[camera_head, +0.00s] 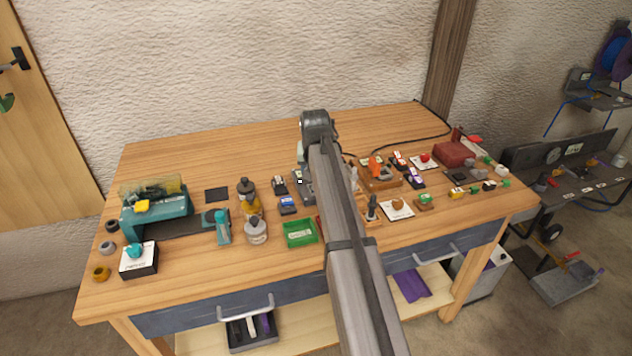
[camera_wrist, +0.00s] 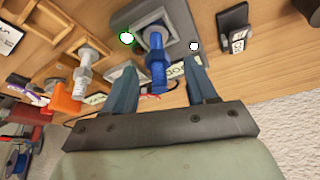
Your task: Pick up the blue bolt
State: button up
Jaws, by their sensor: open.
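The blue bolt (camera_wrist: 157,62) stands up from a grey square fixture (camera_wrist: 181,22) in the wrist view. My gripper (camera_wrist: 162,64) is open, with one finger on each side of the bolt in the picture. A gap shows between the bolt and each finger, and nothing is held. I cannot tell exactly how deep the bolt lies between the fingers. In the head view my arm covers the bolt and the gripper; only part of the grey fixture (camera_head: 304,187) shows beside the arm.
A grey bolt (camera_wrist: 84,68) stands in a wooden holder beside the fixture. A black clip-like block (camera_wrist: 234,28) is on the other side. In the head view, a green tray (camera_head: 300,234) and bottles (camera_head: 256,231) stand nearby. The back left of the wooden table (camera_head: 200,155) is clear.

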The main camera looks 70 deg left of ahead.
grip_shut()
dwell(0.3)
jog(key=shift+r, duration=0.1)
